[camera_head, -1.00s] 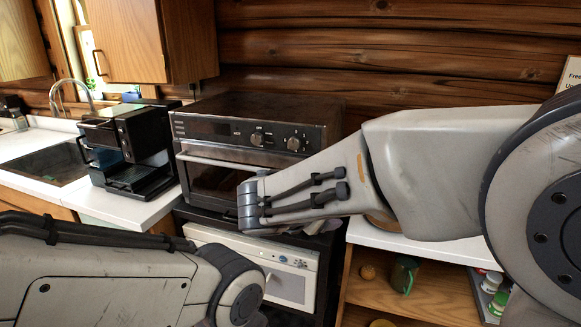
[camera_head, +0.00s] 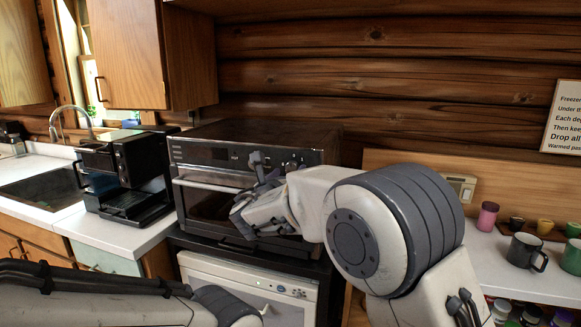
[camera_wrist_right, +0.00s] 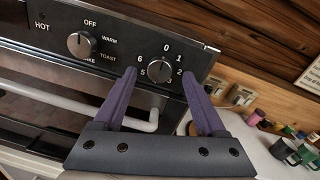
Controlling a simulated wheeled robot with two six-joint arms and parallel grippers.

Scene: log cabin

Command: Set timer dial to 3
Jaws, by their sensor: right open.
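The timer dial (camera_wrist_right: 159,71) is a round metallic knob ringed by numbers, at the right end of the oven's front panel in the right wrist view. I cannot tell for sure which number it points to. My right gripper (camera_wrist_right: 158,76) is open, its two purple fingers reaching to either side of the dial with nothing held. I cannot tell whether they touch it. In the head view the right gripper (camera_head: 266,168) is at the oven (camera_head: 245,120) front and hides much of the knob area. My left arm shows low at left; its gripper is out of view.
A second knob (camera_wrist_right: 80,44) marked OFF, WARM and TOAST is left of the timer dial. The oven door handle (camera_wrist_right: 90,108) runs below. A black coffee machine (camera_head: 125,170) stands left of the oven. Mugs (camera_head: 524,252) sit on the right counter.

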